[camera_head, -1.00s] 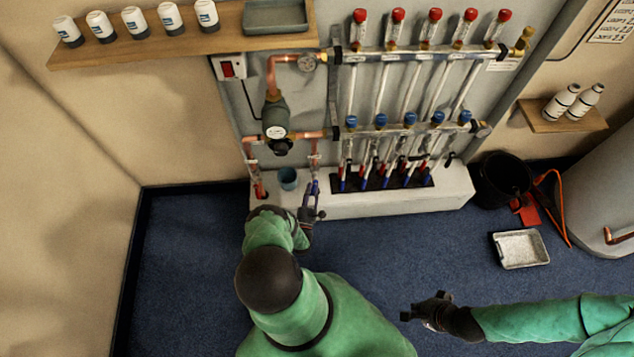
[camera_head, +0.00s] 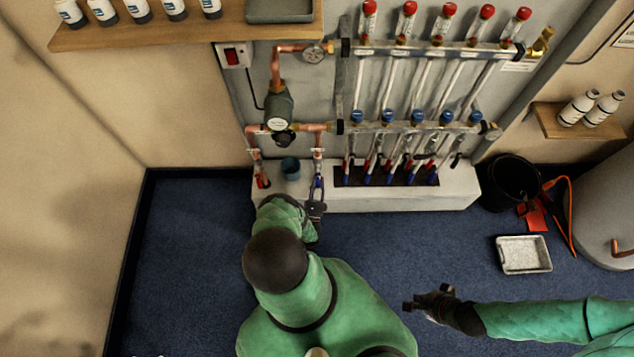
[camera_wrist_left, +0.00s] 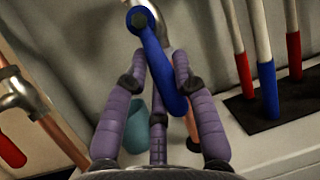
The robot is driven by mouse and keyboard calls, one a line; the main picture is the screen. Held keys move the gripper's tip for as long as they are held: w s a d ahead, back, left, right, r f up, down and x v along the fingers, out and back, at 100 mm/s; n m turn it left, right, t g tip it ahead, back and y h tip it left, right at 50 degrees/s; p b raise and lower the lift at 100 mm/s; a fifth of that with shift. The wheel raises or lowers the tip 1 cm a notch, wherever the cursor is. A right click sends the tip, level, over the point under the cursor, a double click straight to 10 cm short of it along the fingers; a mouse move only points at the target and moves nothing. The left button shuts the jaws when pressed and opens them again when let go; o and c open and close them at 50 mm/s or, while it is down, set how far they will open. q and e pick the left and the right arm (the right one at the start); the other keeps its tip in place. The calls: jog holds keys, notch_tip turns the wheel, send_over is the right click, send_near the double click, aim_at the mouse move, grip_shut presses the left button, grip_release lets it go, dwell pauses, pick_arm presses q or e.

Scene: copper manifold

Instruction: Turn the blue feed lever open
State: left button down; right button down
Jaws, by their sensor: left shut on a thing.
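The blue feed lever (camera_wrist_left: 162,70) shows in the left wrist view, hanging from its pivot at the top and slanting down to the right. It also shows small in the head view (camera_head: 321,168), at the foot of the copper pipe. My left gripper (camera_wrist_left: 162,62) has its purple fingers closed around the lever, one on each side. In the head view my left gripper (camera_head: 316,190) is in front of the white plinth. My right gripper (camera_head: 430,303) hangs over the blue floor, away from the manifold. Its fingers are too small to judge.
A red lever (camera_head: 262,181) sits left of the blue one, with a teal cup (camera_head: 290,167) between them. A dark slot (camera_head: 385,174) with several red and blue pipes lies to the right. A black bucket (camera_head: 511,183) and white tray (camera_head: 523,254) stand on the floor.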

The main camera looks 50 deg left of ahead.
pick_arm(q)
jog(key=c, duration=1)
grip_release()
jog(key=shift+w, duration=0.1)
jog(key=shift+s+d+f, duration=0.25)
jog(key=shift+s+d, duration=0.1)
jog(key=shift+s, duration=0.05)
jog(key=s+d, duration=0.8)
jog(key=s, duration=0.1)
jog(key=shift+s, duration=0.1)
